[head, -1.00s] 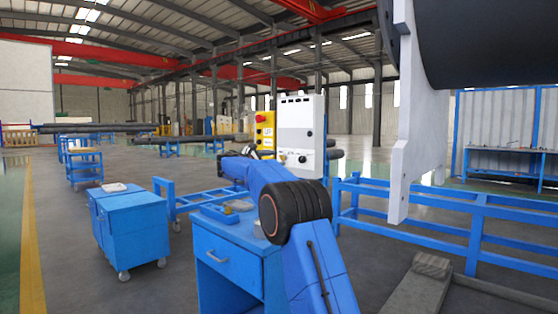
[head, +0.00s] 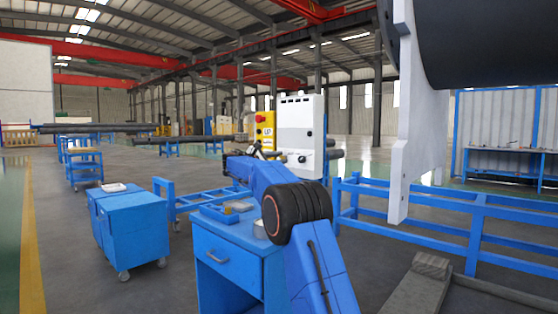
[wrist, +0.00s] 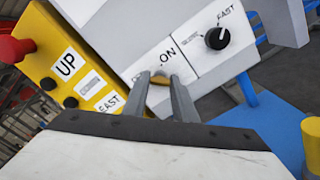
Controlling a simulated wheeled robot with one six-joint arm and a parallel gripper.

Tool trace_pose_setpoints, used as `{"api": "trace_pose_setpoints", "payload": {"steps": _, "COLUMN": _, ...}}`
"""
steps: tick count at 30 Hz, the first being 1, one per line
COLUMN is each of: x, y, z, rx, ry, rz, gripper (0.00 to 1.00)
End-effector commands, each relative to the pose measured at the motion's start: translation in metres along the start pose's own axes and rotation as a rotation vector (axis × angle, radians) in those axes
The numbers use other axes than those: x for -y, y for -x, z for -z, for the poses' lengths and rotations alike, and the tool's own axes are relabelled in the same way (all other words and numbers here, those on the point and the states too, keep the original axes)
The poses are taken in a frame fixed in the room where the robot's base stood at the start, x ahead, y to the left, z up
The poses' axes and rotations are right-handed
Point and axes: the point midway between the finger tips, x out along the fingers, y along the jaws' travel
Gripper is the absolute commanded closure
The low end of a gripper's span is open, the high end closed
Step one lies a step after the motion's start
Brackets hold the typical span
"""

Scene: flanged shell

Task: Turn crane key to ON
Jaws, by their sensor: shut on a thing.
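The crane key (wrist: 160,79) is a small, pale brass-coloured piece on the white control panel, just below the printed word ON. My gripper (wrist: 161,77) is shut on it, one finger on each side. The fingers hide most of the key, so I cannot tell which way it points. The panel looks tilted in the wrist view. In the head view, my gripper (head: 268,152) is at the lower part of the white control box (head: 296,112), and the key cannot be made out.
A yellow pendant (wrist: 72,62) with a red button (wrist: 14,48) and an UP label adjoins the panel on the left. A black speed knob (wrist: 216,38) is on the right. A blue cabinet (head: 228,255) stands below my arm.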

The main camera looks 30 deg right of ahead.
Motion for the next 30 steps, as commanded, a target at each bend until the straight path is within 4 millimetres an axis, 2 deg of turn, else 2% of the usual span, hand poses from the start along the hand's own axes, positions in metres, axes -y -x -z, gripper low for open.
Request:
{"api": "trace_pose_setpoints", "payload": {"steps": 11, "x": 0.0009, "y": 0.0, "z": 0.0005, "rx": 0.0, "ry": -0.173, "rz": 0.002, "gripper": 0.97}}
{"api": "trace_pose_setpoints", "payload": {"steps": 30, "x": 0.0017, "y": 0.0002, "z": 0.0014, "rx": 0.0, "ry": -0.772, "rz": 0.003, "gripper": 0.97}}
